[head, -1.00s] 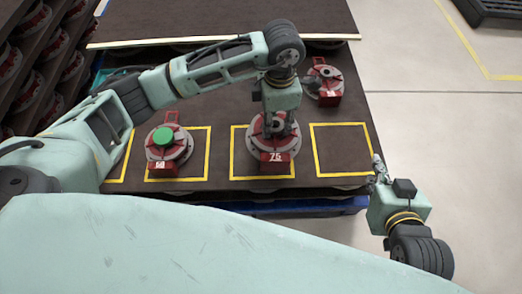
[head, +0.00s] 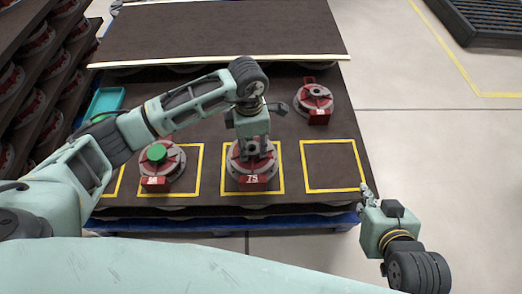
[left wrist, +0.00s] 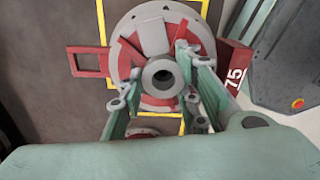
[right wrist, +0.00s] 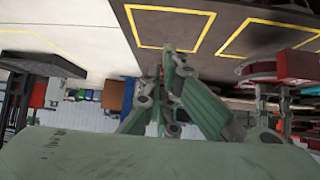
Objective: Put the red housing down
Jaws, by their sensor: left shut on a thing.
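The red and grey housing (head: 238,165) marked 75 stands in the middle yellow square (head: 226,191), seemingly flat on the brown table. It also shows in the left wrist view (left wrist: 128,55), with its red handle (left wrist: 88,62) at left and its 75 tag (left wrist: 235,72) at right. My left gripper (head: 254,152) is above it, shut on its central hub (left wrist: 160,75), with a finger on either side. The fingers hide part of the hub's edge. My right gripper (head: 367,190) is empty, its fingertips together in the right wrist view (right wrist: 168,68), beside the table's right edge.
Another housing (head: 172,172) with a green top (head: 156,153) stands in the square to the left. A third housing (head: 314,97) stands at the back right, outside the squares. The right square (head: 330,165) is empty. A teal tray (head: 105,101) lies at the back left, near racks of housings.

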